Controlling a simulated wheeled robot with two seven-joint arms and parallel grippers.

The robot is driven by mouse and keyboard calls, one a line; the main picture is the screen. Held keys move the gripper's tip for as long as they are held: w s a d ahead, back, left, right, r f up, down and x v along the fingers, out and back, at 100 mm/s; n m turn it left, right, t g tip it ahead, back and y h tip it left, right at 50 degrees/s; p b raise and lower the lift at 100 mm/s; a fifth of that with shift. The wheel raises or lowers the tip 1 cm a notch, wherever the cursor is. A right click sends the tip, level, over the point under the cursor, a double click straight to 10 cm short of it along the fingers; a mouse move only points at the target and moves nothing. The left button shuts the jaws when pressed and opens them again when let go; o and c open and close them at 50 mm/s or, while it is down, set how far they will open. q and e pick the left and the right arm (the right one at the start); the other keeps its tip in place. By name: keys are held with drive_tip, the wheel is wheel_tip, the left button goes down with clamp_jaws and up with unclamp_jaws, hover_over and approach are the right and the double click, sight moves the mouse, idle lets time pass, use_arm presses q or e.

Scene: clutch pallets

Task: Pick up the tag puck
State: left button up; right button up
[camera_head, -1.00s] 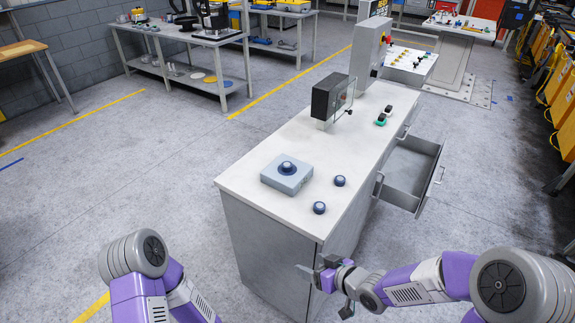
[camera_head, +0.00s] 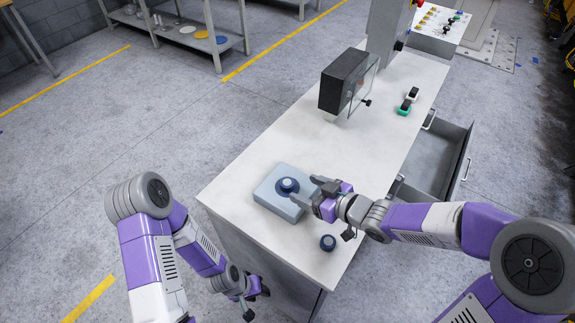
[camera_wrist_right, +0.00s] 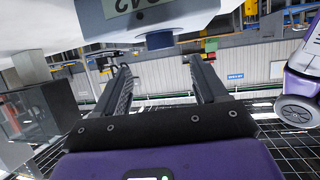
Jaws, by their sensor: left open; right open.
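A dark blue round puck (camera_head: 288,185) sits on a light blue-grey box (camera_head: 270,196) on the counter. A similar loose puck (camera_head: 328,242) lies on the counter nearer its front edge. I cannot tell which is the tag puck. My right gripper (camera_head: 310,193) is open over the counter, its fingers pointing left at the right side of the box, close to the upper puck. Contact is not clear. In the right wrist view the fingers (camera_wrist_right: 162,78) are apart, with no object clearly between them. My left gripper (camera_head: 250,294) is open, low beside the counter's front.
An open drawer (camera_head: 440,160) juts out on the right. The counter's left part is clear.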

sight(286, 182)
drive_tip(key=shift+w+a+f+b, duration=0.2)
drive_tip(key=shift+a+f+b, duration=0.25)
drive_tip(key=shift+a, duration=0.25)
drive_tip(key=b+x, duration=0.1)
drive_tip(key=x, duration=0.3)
drive_tip(key=shift+w+a+f+b, duration=0.1)
drive_tip(key=shift+w+f+b, duration=0.05)
drive_tip(key=shift+w+b, duration=0.2)
drive_tip(key=shift+w+a, duration=0.1)
drive_tip(key=shift+a, duration=0.1)
use_arm(q)
drive_tip(key=f, duration=0.2)
drive_tip(key=shift+s+f, duration=0.4)
use_arm(e)
drive_tip(key=shift+c, duration=0.3)
drive_tip(key=c, duration=1.2)
